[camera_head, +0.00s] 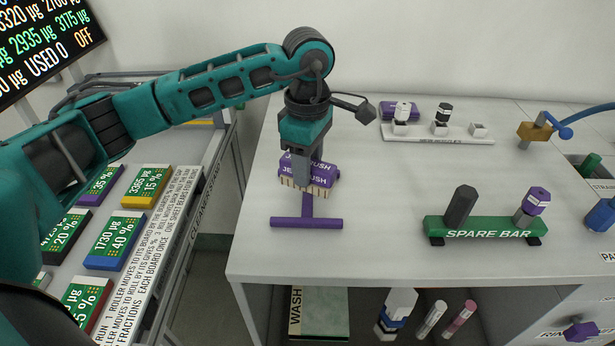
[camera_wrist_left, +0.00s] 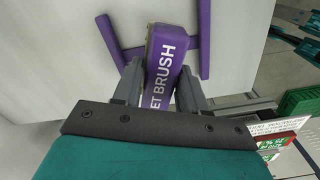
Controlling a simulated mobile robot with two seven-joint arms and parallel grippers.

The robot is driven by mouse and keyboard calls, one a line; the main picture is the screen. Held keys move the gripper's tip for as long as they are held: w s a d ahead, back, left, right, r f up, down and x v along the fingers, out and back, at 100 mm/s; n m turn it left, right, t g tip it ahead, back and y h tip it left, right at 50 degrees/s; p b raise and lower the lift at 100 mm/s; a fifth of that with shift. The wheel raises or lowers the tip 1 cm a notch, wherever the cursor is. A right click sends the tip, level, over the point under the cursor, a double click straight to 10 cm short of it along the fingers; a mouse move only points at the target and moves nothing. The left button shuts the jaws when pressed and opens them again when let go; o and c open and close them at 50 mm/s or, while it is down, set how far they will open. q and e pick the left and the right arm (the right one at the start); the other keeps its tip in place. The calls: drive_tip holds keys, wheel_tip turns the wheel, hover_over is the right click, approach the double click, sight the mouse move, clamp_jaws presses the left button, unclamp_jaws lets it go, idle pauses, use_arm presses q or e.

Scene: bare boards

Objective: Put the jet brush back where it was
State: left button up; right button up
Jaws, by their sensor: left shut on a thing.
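The jet brush (camera_head: 322,176) is a purple block with white lettering and pale bristles along its lower edge. My left gripper (camera_head: 307,172) points down and is shut on it. In the left wrist view, the jet brush (camera_wrist_left: 165,60) lies between the two fingers of my left gripper (camera_wrist_left: 160,88). A purple stand (camera_head: 307,224) with a long front bar and an upright bar is on the white table, directly below and in front of the brush. Parts of the stand (camera_wrist_left: 107,42) show on both sides of the brush in the wrist view. I cannot tell whether brush and stand touch. My right gripper is out of view.
A green spare bar (camera_head: 485,232) with two upright pieces stands to the right. A white rack (camera_head: 440,134) and a purple roll (camera_head: 388,110) are at the back. A brass-coloured block (camera_head: 535,131) with a blue handle is at the right. The table between is clear.

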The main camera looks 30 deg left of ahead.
use_arm(q)
drive_tip(key=shift+f, duration=1.8)
drive_tip(key=shift+f, duration=0.2)
drive_tip(key=o, duration=0.9)
drive_tip(key=shift+o, duration=0.2)
drive_tip(key=shift+r, duration=0.2)
wheel_tip(320, 180, up, 12)
drive_tip(key=shift+r, duration=0.1)
